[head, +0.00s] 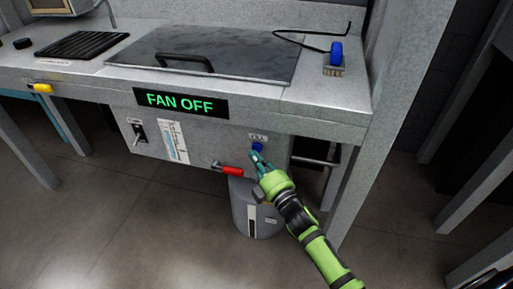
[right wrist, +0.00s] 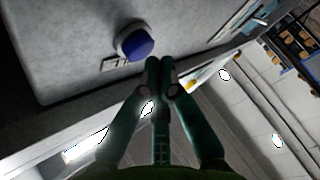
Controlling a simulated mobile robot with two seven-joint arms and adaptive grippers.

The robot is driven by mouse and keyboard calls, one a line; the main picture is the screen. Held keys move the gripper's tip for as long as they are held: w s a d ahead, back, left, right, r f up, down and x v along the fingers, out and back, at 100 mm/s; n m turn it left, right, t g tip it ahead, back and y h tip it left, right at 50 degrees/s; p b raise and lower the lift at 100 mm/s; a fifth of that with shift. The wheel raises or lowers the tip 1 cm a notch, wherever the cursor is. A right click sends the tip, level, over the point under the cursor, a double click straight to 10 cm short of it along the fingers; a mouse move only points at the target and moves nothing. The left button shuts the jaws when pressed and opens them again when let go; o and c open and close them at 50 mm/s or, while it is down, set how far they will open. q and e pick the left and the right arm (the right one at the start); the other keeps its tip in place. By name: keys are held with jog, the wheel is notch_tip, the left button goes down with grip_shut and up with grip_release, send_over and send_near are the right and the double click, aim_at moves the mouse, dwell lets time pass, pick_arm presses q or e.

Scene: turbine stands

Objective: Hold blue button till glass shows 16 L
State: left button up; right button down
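The blue button (head: 257,147) sits on the front panel under a small label that seems to read FILL. In the right wrist view the blue button (right wrist: 134,43) is a dome in a pale collar. My right gripper (head: 256,158) is just below it; its fingertips (right wrist: 161,62) are together with nothing between them, beside the button's edge. I cannot tell if they touch it. A grey cylindrical tank (head: 240,212) stands below the panel, with a narrow upright gauge strip (head: 251,222), perhaps the glass; its level is unreadable. My left gripper is out of view.
A red-handled lever (head: 229,171) sticks out left of my right gripper. A FAN OFF display (head: 180,102), a toggle switch (head: 138,133) and a white chart (head: 172,142) are on the panel. A brush with a blue handle (head: 335,58) lies on the bench top.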

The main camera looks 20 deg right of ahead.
jog(key=shift+s+a, duration=0.15)
jog(key=shift+s, duration=0.1)
jog(key=s+a, duration=0.1)
jog(key=s, duration=0.1)
jog(key=s+a+p, duration=0.1)
jog(key=s, duration=0.1)
jog(key=shift+a, duration=0.4)
dwell(1.4)
